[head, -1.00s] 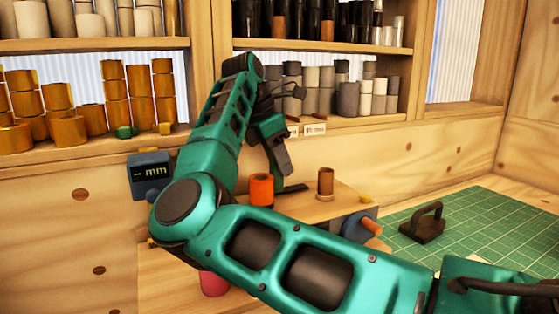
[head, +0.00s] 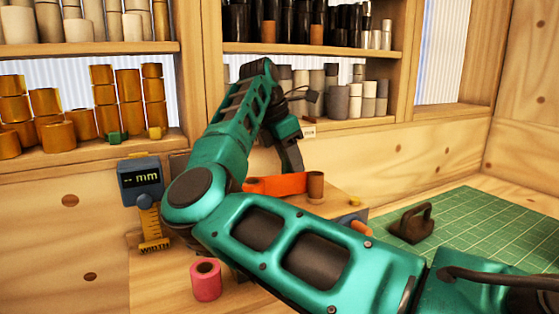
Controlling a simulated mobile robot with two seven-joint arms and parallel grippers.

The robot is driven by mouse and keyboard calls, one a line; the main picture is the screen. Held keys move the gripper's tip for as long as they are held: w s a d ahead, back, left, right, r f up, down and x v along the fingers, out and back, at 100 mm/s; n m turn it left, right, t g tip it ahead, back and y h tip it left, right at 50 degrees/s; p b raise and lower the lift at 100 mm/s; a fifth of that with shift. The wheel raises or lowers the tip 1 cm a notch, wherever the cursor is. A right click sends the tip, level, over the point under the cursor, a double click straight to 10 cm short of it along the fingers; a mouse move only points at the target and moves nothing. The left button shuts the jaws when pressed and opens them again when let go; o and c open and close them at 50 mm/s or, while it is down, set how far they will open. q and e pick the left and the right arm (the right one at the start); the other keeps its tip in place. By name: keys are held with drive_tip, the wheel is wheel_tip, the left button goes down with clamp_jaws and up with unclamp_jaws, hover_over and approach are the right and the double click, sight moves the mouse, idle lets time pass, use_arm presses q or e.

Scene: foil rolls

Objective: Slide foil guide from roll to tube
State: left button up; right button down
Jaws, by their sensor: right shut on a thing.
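An orange foil strip (head: 278,184) stretches from the roll side on the left to the brown tube (head: 316,184), which stands upright on the wooden bench. The orange roll itself is mostly hidden behind my arm. My right gripper (head: 296,166) points down just behind the strip, close to the left of the tube. It is shut; the foil guide in it cannot be made out clearly, its lower part hidden by the foil. I cannot tell whether the strip touches the tube. My left gripper is not in view.
A blue width gauge (head: 141,182) stands at left, with a pink roll (head: 205,280) in front. A dark handled block (head: 411,224) rests on the green cutting mat (head: 470,230). Shelves (head: 370,126) of rolls line the back. My right arm covers the bench's middle.

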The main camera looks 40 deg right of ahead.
drive_tip(key=shift+d, duration=0.2)
drive_tip(key=c, duration=1)
unclamp_jaws()
drive_tip(key=shift+s+d, duration=0.1)
drive_tip(key=shift+o, duration=0.2)
drive_tip(key=shift+r, duration=0.1)
drive_tip(key=p+v, duration=0.1)
drive_tip(key=v, duration=1.2)
